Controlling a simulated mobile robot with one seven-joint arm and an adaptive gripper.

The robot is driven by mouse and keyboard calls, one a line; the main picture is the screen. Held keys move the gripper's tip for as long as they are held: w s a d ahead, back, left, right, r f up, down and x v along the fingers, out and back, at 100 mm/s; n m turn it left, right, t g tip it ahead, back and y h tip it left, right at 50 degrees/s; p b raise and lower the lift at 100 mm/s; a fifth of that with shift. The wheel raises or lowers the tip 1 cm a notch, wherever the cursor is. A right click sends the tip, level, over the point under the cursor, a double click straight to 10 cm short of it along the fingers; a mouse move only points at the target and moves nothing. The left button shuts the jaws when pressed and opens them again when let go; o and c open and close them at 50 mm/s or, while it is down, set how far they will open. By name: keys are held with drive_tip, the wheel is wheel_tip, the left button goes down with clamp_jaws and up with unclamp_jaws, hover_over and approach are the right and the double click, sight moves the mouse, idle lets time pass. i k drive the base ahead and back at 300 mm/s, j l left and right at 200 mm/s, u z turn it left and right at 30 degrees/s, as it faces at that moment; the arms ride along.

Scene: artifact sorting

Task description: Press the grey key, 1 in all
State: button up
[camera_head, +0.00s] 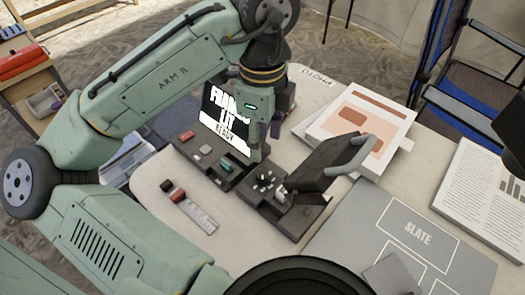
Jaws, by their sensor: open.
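The grey key (206,150) is a small pale button on a dark panel (190,151), between a red key (186,135) and a green key (226,165). Nothing covers it. My gripper (258,152) points down over the right end of the panel, to the right of the green key and the grey key. It is open, and I see nothing held in it. I cannot tell how far its tips are above the panel.
A screen (222,118) reading "READY" stands behind the keys. A dark device (290,204) with a raised lid and several small pieces is to the right. A scale card (197,214) lies in front, near the red block (179,196). A grey "SLATE" mat (345,240) lies at lower right.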

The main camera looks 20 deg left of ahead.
sight(205, 150)
drive_tip(key=k, duration=1)
